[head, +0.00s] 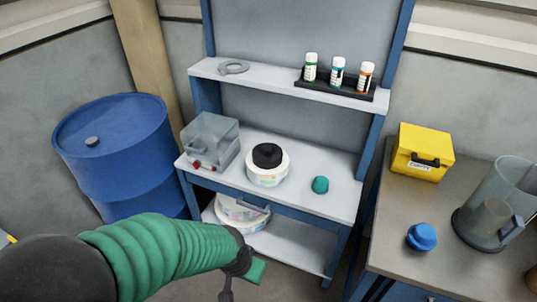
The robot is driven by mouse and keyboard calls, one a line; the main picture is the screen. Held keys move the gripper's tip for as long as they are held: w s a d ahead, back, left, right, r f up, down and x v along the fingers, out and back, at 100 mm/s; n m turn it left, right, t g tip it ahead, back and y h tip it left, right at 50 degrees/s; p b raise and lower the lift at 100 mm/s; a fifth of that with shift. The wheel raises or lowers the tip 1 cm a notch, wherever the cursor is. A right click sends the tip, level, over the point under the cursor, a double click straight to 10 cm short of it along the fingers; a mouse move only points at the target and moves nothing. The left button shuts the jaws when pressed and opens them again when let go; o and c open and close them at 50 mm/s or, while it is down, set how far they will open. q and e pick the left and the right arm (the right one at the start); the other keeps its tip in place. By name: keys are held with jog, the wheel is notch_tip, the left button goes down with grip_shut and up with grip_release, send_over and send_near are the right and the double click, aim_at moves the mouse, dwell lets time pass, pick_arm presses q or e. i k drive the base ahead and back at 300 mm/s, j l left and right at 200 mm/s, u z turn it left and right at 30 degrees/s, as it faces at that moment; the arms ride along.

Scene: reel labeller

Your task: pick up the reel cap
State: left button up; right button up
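A black cap (267,155) sits on top of a white round reel or tub (267,174) with a coloured label, on the middle of the blue-framed bench (300,195). A small teal cap (320,185) lies on the bench to its right. A blue cap (422,237) lies on the grey table at the right. Which one is the reel cap I cannot tell for certain. My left gripper (242,279), at the end of a green-sleeved arm, is low in front of the bench, apart from all the caps. Its finger opening is unclear. My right gripper is out of view.
A clear-lidded box (210,141) stands left on the bench. The shelf above holds a grey ring (233,67) and a black rack (335,88) with several bottles. A blue drum (115,150) stands left. A yellow box (422,150) and clear jug (492,205) stand on the right table.

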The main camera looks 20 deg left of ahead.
aim_at(264, 156)
jog(key=i+j+z, duration=0.1)
jog(key=j+z, duration=0.2)
jog(key=z, duration=0.15)
jog(key=i+j+z, duration=0.1)
jog(key=j+z, duration=0.5)
jog(key=z, duration=0.25)
jog(key=j+z, duration=0.1)
jog(key=j, duration=0.75)
jog(key=k+j+z, duration=0.15)
jog(key=j, duration=0.7)
jog(key=j+z, duration=0.1)
jog(key=j, duration=0.75)
